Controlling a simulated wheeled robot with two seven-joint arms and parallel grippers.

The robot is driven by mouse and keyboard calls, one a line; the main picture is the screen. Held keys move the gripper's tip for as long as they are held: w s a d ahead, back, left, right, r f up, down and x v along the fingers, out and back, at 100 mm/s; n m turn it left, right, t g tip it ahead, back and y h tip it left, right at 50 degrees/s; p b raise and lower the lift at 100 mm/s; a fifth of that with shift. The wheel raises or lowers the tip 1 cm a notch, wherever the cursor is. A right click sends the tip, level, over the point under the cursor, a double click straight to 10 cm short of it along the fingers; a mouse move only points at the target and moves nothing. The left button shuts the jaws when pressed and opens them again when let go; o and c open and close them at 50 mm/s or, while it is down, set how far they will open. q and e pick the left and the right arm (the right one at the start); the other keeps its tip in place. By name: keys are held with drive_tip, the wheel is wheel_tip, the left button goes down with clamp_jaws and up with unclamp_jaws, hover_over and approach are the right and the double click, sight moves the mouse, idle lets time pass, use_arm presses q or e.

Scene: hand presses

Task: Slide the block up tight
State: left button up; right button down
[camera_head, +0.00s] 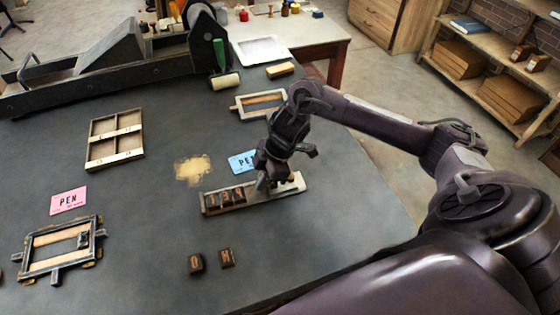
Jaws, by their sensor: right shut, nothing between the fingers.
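A pale shallow tray (286,187) lies slightly tilted across the table in the middle right. Dark letter blocks (226,196) stand side by side in its left part. My right gripper (264,184) is shut and empty, pointing down at the tray just right of the letter blocks. The gripper hides part of the tray there, and I cannot tell whether its fingertips touch a block. The right end of the tray is bare. My left gripper is not in view.
Two loose letter blocks (196,263) lie in front of the tray. A blue PEN card (241,162) lies behind it. A frame (61,248), a pink PEN card (68,201), and a compartment tray (114,140) are at left. A press (110,65) stands behind.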

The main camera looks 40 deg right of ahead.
drive_tip(key=shift+d, duration=0.1)
idle(0.3)
drive_tip(key=shift+s+d+p, duration=0.1)
drive_tip(key=shift+s+d, duration=0.15)
drive_tip(key=shift+d, duration=0.45)
drive_tip(key=shift+s+d+p, duration=0.15)
drive_tip(key=shift+s+d, duration=0.05)
drive_tip(key=shift+d, duration=0.55)
drive_tip(key=shift+s+d+p, duration=0.1)
drive_tip(key=shift+s+d, duration=0.15)
drive_tip(key=shift+d, duration=0.45)
drive_tip(key=shift+s+d, duration=0.2)
drive_tip(key=shift+d, duration=0.3)
drive_tip(key=shift+s+d, duration=0.15)
drive_tip(key=shift+d, duration=0.35)
drive_tip(key=shift+s+d+f, duration=0.1)
drive_tip(key=shift+s+d, duration=0.05)
drive_tip(key=c, duration=1.2)
unclamp_jaws()
drive_tip(key=shift+d, duration=0.1)
drive_tip(key=shift+c, duration=0.2)
wheel_tip(320, 180, up, 7)
drive_tip(key=p, duration=0.7)
drive_tip(key=shift+r, duration=0.2)
